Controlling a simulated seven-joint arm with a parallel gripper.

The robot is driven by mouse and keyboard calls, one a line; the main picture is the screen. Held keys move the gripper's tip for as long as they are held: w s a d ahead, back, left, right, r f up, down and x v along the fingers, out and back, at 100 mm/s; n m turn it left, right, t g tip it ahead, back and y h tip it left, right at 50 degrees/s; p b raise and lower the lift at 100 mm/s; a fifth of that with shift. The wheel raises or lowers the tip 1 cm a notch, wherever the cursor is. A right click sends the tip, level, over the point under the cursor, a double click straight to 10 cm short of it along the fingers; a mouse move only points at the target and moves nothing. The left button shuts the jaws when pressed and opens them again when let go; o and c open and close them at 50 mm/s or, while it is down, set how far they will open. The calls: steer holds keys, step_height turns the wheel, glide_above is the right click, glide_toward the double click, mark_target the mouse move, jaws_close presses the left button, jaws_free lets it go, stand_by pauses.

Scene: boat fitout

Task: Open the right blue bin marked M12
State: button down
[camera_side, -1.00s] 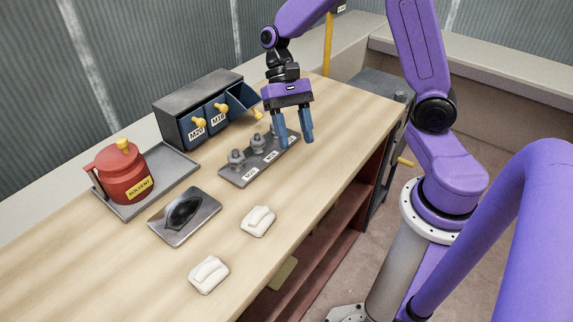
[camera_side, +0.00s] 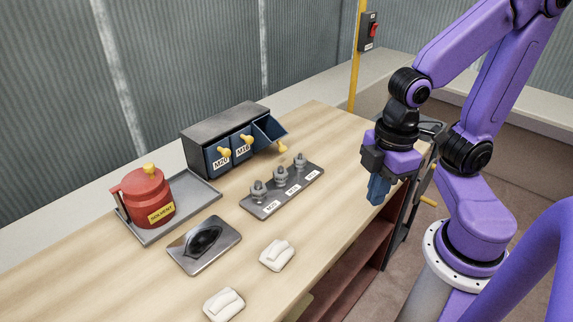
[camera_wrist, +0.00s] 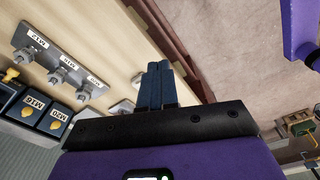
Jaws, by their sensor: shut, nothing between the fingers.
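The dark grey bin cabinet (camera_side: 225,137) stands at the back of the bench. Its right blue bin (camera_side: 269,130) is tipped outward, open at the top, with its yellow knob (camera_side: 283,147) low in front; its label is not visible. The other two blue bins, M20 (camera_side: 217,160) and M16 (camera_side: 242,146), are closed, and both also show in the wrist view (camera_wrist: 54,122). My gripper (camera_side: 377,192) is shut and empty, pointing down by the bench's right edge, well away from the cabinet. Its blue fingers are together in the wrist view (camera_wrist: 157,85).
A grey plate with labelled bolts (camera_side: 283,190) lies in front of the cabinet. A red solvent can (camera_side: 148,197) stands in a grey tray (camera_side: 205,196). A metal plate with a dark patch (camera_side: 204,243) and two white pads (camera_side: 277,254) lie nearer the front. The bench's right end is clear.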

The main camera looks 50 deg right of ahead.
steer(key=w+f+n+t+y, duration=0.2)
steer(key=w+t, duration=0.2)
steer(key=w, duration=1.7)
steer(key=w+d+n+t+h, duration=0.3)
steer(key=w+d+t, duration=0.2)
steer(key=w+d, duration=1.05)
steer(key=x, duration=1.4)
steer(key=shift+w+a+f, duration=0.2)
steer(key=shift+w+a, duration=0.05)
steer(key=shift+a, duration=0.05)
steer(key=shift+w, duration=0.1)
steer(key=shift+f, duration=0.1)
